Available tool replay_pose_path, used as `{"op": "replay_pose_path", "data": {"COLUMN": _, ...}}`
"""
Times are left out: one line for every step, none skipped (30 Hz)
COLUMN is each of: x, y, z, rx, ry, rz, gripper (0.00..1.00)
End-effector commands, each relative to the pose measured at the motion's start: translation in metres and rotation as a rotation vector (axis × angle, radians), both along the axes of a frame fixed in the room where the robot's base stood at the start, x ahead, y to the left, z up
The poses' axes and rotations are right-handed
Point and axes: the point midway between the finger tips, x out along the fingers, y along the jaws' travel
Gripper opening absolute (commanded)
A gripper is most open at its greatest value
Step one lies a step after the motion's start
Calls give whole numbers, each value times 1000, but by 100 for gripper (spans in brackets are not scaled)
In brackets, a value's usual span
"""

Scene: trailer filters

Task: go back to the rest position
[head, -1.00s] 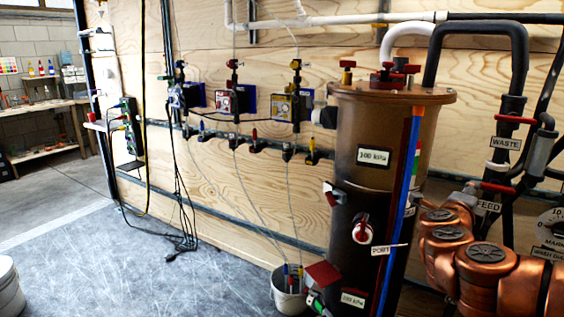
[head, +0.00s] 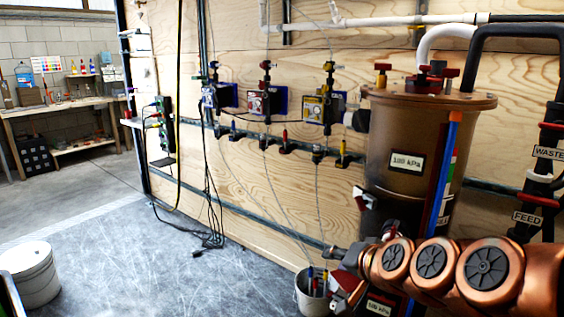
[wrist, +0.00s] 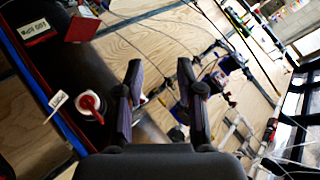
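My gripper (wrist: 160,80) is in the wrist view with its two dark fingers apart and nothing between them. Wooden wall, hoses and valves show beyond the fingers. In the head view my copper arm reaches in from the lower right, in front of the brown tank (head: 415,140). The arm's far end is near the lower part of the tank, and the fingers cannot be made out clearly there. The tank's red-and-white port valve (wrist: 90,103) is left of the fingers in the wrist view. I cannot tell how far the gripper is from the tank.
A bucket (head: 312,290) with colored-tipped items stands on the floor by the tank. A white bucket (head: 32,272) is at the lower left. Several valves and gauges (head: 265,102) line the wooden wall, with loose black cables (head: 208,238) below. The floor at left centre is clear.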

Motion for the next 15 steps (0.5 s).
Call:
{"op": "replay_pose_path", "data": {"x": -15, "y": 6, "z": -13, "rx": -42, "ry": 53, "rz": 48, "gripper": 38}}
{"op": "replay_pose_path", "data": {"x": -25, "y": 8, "z": -21, "rx": -67, "ry": 87, "rz": 75, "gripper": 38}}
{"op": "replay_pose_path", "data": {"x": -39, "y": 12, "z": -32, "rx": -100, "ry": 137, "rz": 113, "gripper": 38}}
{"op": "replay_pose_path", "data": {"x": -49, "y": 13, "z": -40, "rx": -125, "ry": 171, "rz": 140, "gripper": 38}}
{"op": "replay_pose_path", "data": {"x": -61, "y": 13, "z": -48, "rx": -151, "ry": 210, "rz": 166, "gripper": 38}}
{"op": "replay_pose_path", "data": {"x": -76, "y": 13, "z": -58, "rx": -183, "ry": 258, "rz": 198, "gripper": 38}}
{"op": "replay_pose_path", "data": {"x": -87, "y": 12, "z": -65, "rx": -206, "ry": 297, "rz": 221, "gripper": 38}}
{"op": "replay_pose_path", "data": {"x": -99, "y": 11, "z": -71, "rx": -230, "ry": 335, "rz": 242, "gripper": 38}}
{"op": "replay_pose_path", "data": {"x": -115, "y": 9, "z": -79, "rx": -260, "ry": 386, "rz": 270, "gripper": 38}}
{"op": "replay_pose_path", "data": {"x": -128, "y": 6, "z": -85, "rx": -285, "ry": 428, "rz": 291, "gripper": 38}}
{"op": "replay_pose_path", "data": {"x": -139, "y": 3, "z": -90, "rx": -308, "ry": 466, "rz": 309, "gripper": 38}}
{"op": "replay_pose_path", "data": {"x": -157, "y": -1, "z": -97, "rx": -337, "ry": 520, "rz": 334, "gripper": 38}}
{"op": "replay_pose_path", "data": {"x": -168, "y": -6, "z": -100, "rx": -357, "ry": 558, "rz": 349, "gripper": 38}}
{"op": "replay_pose_path", "data": {"x": -181, "y": -10, "z": -104, "rx": -376, "ry": 599, "rz": 363, "gripper": 38}}
{"op": "replay_pose_path", "data": {"x": -195, "y": -15, "z": -108, "rx": -398, "ry": 646, "rz": 380, "gripper": 38}}
